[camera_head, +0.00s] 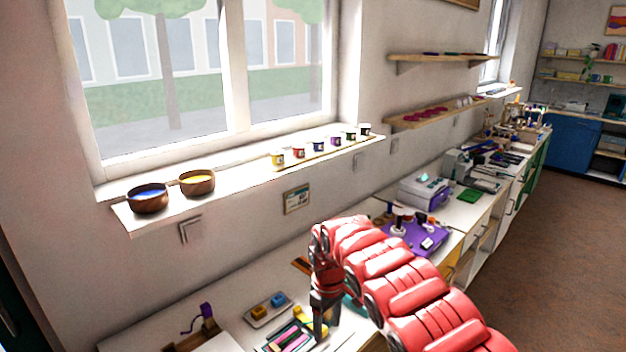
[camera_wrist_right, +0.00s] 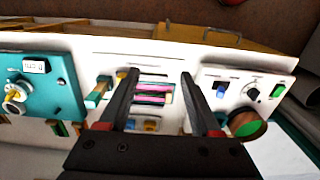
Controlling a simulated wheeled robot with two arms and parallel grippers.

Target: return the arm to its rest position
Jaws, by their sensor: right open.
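My right arm (camera_head: 385,265), red and segmented, comes in from the lower right and bends down over the white counter. Its gripper (camera_head: 322,325) points down beside a tray of coloured bars. In the right wrist view my right gripper (camera_wrist_right: 158,74) is open, with its two dark fingers apart and nothing held. Pink bars (camera_wrist_right: 153,93) show between the fingers, beyond or below them. I cannot tell how high the fingertips are above the counter. My left gripper is not in view.
A tray with blue and yellow blocks (camera_head: 278,299) lies left of the gripper. A purple board (camera_head: 428,232) stands behind the arm. Bowls (camera_head: 148,199) and small pots line the windowsill (camera_head: 232,180). A teal box (camera_wrist_right: 45,85) and a white control panel (camera_wrist_right: 240,80) flank the fingers.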

